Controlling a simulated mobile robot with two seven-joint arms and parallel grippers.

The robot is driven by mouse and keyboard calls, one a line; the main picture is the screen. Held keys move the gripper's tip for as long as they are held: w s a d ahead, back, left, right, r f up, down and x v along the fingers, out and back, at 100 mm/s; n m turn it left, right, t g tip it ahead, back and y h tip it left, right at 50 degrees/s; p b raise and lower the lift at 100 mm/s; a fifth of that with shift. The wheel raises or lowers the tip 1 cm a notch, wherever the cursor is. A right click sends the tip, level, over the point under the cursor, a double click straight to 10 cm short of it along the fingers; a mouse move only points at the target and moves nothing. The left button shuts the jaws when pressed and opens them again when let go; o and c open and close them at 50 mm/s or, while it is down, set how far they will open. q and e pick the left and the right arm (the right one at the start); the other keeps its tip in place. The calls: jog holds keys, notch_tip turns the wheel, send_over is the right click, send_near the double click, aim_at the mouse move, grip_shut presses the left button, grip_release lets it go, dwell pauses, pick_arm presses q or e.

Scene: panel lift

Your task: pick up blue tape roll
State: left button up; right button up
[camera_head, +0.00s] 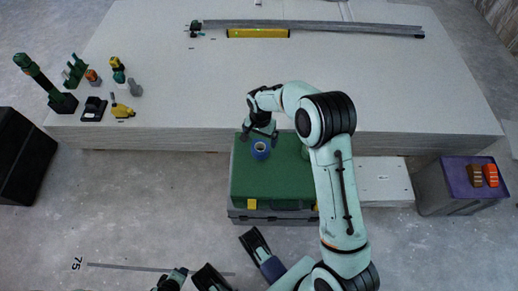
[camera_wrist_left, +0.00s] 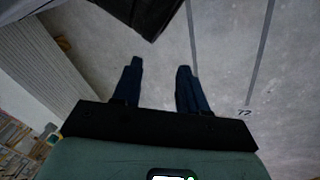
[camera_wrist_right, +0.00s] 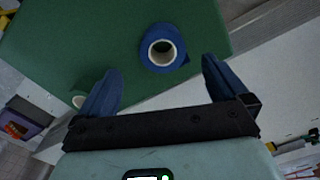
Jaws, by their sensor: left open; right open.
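The blue tape roll (camera_head: 260,150) stands on the green top of a toolbox (camera_head: 262,180) in the head view. In the right wrist view the blue tape roll (camera_wrist_right: 163,47) shows its pale core, ahead of and between the fingers. My right gripper (camera_head: 260,136) is open and empty, just behind the roll in the head view; it also shows in the right wrist view (camera_wrist_right: 160,85). My left gripper (camera_wrist_left: 161,75) is open and empty over the bare floor in the left wrist view.
A second, greenish roll (camera_wrist_right: 80,100) sits near the toolbox edge, by the right gripper's left finger. A large panel stack (camera_head: 290,70) lies behind the toolbox, with tools (camera_head: 122,108) at its left and a yellow level (camera_head: 258,33) at the back. A grey bin (camera_head: 440,190) stands right.

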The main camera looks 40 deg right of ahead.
aim_at(261, 143)
notch_tip(261, 143, down, 4)
jog(key=shift+r+b, duration=0.1)
jog(key=shift+b, duration=0.3)
jog(key=f+b, duration=0.1)
jog(key=f, duration=0.4)
jog(key=shift+w+f+b, duration=0.1)
jog(key=shift+w+b, duration=0.1)
jog(key=shift+b, duration=0.2)
pick_arm(q)
jog(key=shift+g, duration=0.7)
jog(key=s+f, duration=0.1)
jog(key=f, duration=0.1)
jog(key=s+a+f, duration=0.1)
jog(key=s+f, duration=0.1)
jog(key=shift+s+f, duration=0.25)
jog(key=shift+f, duration=0.05)
pick_arm(e)
jog(key=c, duration=1.1)
